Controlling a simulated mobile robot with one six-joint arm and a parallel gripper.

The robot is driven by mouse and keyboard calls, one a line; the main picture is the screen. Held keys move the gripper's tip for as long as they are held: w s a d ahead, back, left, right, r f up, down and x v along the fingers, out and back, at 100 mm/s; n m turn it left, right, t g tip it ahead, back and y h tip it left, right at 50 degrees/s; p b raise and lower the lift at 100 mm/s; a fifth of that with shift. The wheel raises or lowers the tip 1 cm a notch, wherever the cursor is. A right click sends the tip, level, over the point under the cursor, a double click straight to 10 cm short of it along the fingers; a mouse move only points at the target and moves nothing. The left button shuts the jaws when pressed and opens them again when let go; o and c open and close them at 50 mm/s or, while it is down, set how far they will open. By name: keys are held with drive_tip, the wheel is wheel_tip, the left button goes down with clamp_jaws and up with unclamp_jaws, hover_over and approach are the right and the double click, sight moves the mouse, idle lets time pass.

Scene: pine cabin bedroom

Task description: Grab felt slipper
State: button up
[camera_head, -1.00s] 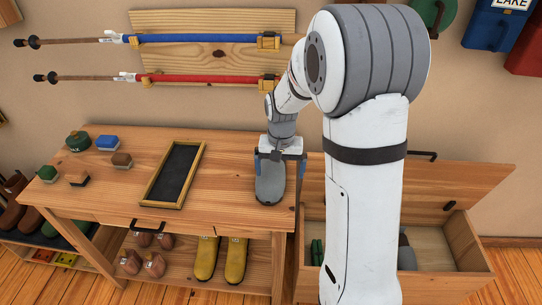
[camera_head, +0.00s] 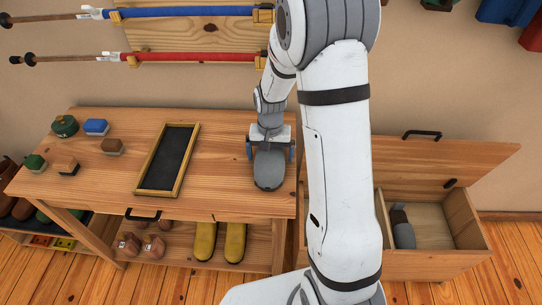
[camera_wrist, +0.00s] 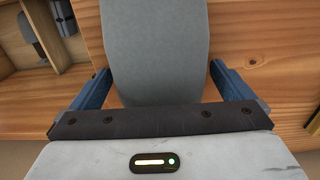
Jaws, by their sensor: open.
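A grey felt slipper (camera_head: 269,172) lies on the right end of the wooden bench top, its rounded end toward the front edge. My gripper (camera_head: 270,154) is open above its back end, with one blue finger on each side. In the wrist view the slipper (camera_wrist: 155,45) runs up between the spread fingers of my gripper (camera_wrist: 150,80), with a visible gap on each side. The part of the slipper under the palm is hidden. A second grey slipper (camera_head: 403,232) lies in the open chest at the right.
The open wooden chest (camera_head: 465,222) stands right of the bench.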

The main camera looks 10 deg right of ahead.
drive_tip(key=shift+f, duration=0.3)
drive_tip(key=shift+c, duration=0.6)
drive_tip(key=shift+r, duration=0.1)
drive_tip(key=c, duration=0.8)
